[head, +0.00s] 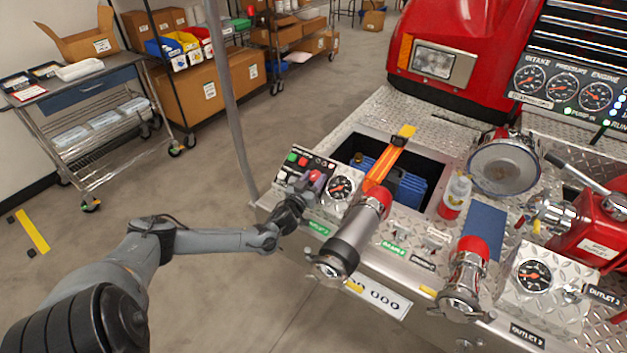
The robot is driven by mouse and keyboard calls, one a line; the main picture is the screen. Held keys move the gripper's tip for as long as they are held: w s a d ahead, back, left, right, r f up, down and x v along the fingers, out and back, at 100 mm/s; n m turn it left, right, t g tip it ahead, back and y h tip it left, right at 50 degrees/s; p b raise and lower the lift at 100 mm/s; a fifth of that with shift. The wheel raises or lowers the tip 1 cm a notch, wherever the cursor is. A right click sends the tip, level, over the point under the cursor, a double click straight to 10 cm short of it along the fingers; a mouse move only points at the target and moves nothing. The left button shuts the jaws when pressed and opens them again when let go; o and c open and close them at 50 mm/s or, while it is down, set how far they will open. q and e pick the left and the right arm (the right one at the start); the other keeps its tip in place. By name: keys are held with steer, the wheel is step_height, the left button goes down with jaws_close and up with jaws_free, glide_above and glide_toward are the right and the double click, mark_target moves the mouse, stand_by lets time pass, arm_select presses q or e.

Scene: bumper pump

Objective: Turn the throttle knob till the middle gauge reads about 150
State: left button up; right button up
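A small control panel (288,170) with red and green buttons sits on the left end of the truck's bumper. A red knob (315,176), which looks like the throttle knob, stands at its right side. My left gripper (307,190) is at the panel, right by the red knob. Its fingers are small and dark, and I cannot tell whether they touch or grip the knob. The middle gauge (563,86), labelled pressure, is in the row of three on the upper right panel. Its needle is too small to read exactly. My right gripper is not in view.
A round gauge (340,187) sits just right of the knob. A capped outlet pipe (352,235) juts out close to my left gripper. An open well with a blue box (395,180) lies behind.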

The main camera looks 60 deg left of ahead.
arm_select(q)
steer(key=c, duration=0.5)
